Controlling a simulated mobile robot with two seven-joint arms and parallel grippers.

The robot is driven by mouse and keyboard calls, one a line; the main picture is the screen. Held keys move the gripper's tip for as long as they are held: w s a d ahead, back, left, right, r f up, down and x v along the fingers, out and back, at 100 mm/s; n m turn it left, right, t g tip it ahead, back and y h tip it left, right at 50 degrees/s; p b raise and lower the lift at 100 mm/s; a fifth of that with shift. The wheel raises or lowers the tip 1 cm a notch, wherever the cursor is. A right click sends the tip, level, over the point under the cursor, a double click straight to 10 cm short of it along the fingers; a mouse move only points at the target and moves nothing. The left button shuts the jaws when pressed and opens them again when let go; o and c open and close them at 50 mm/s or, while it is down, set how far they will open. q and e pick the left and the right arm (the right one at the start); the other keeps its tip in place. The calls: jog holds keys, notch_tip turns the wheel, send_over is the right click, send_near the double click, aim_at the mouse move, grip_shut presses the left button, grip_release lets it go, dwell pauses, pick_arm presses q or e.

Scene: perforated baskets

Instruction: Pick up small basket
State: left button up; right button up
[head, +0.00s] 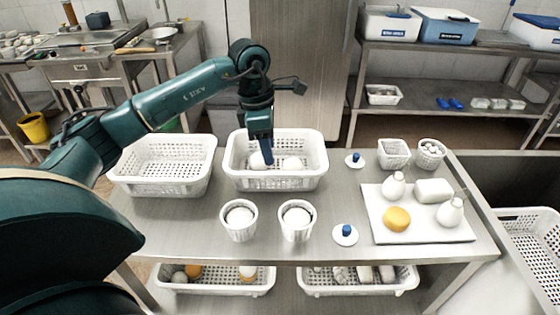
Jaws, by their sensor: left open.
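My left arm reaches in from the left, and its open gripper (264,158) points down over the white rectangular basket (275,182) in the middle of the steel table. White round objects lie in that basket beside the fingers; I cannot tell whether the fingers touch them. Two small round perforated baskets stand nearer the front: the left one (239,232) and the right one (297,233), each with a white round object in it. A small square basket (394,158) and a small round basket (430,160) with white objects stand at the back right. My right gripper is out of view.
An empty rectangular basket (160,187) stands at the left. A white tray (385,222) with bottles, a white block and a yellow round thing is at the right. Small white discs with blue knobs (346,231) lie between. Filled baskets (215,285) sit on the lower shelf.

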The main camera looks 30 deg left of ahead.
aim_at(275, 172)
pick_arm(q)
jog(key=f, duration=0.3)
jog(key=w+f+p, duration=0.1)
jog(key=f, duration=0.2)
jog(key=d+f, duration=0.1)
jog(key=f, duration=0.2)
jog(key=shift+w+p, duration=0.15)
jog(key=shift+p, duration=0.2)
jog(key=shift+c, duration=0.2)
jog(key=shift+r, duration=0.1)
grip_shut()
